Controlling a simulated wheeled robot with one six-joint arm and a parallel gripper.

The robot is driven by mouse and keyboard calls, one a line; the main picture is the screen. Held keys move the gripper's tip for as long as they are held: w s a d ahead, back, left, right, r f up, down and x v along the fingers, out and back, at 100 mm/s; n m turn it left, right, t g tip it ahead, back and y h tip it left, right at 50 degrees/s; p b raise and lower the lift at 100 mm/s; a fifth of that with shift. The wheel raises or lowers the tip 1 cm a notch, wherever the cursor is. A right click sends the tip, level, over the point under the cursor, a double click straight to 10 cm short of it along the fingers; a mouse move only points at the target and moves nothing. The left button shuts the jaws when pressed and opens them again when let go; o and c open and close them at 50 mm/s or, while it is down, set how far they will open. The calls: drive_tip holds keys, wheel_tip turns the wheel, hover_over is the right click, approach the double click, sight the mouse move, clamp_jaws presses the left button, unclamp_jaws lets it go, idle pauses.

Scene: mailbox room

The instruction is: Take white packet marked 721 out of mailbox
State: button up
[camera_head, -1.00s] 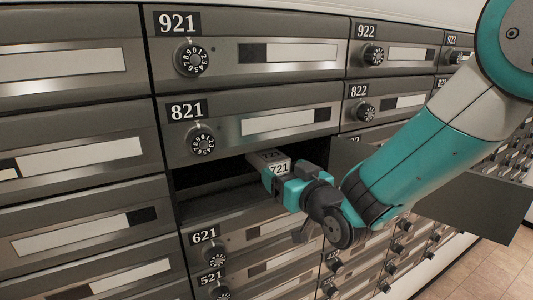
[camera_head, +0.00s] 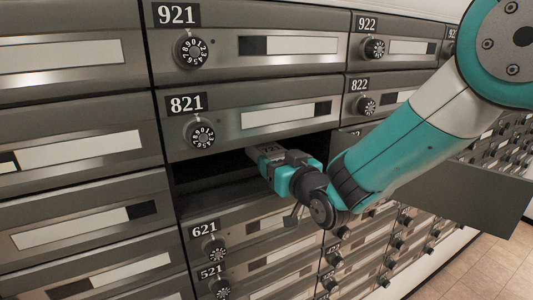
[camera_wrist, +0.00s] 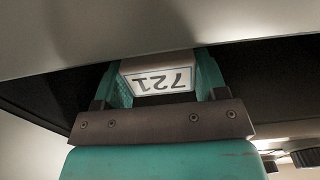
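The white packet marked 721 (camera_wrist: 157,75) shows in the wrist view, with its label upside down. It lies between the two teal fingers of my gripper (camera_wrist: 163,88), one on each side. I see no clear gap beside it, but cannot tell whether the fingers press on it. In the head view my gripper (camera_head: 270,158) is at the mouth of the open mailbox (camera_head: 215,190), under the 821 door. There the packet is mostly hidden by the gripper and its label does not show. The mailbox's inside is dark.
The 821 door (camera_head: 250,119) is shut just above my gripper, and the 621 door (camera_head: 245,232) is below it. The opened mailbox door (camera_head: 470,195) sticks out to the right, behind my arm. Free floor (camera_head: 495,270) shows at the lower right.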

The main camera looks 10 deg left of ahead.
drive_tip(key=shift+s+r+b, duration=0.1)
drive_tip(key=shift+r+b, duration=0.15)
drive_tip(key=shift+b, duration=0.05)
drive_tip(key=b+v, duration=0.6)
drive_tip(key=v, duration=0.9)
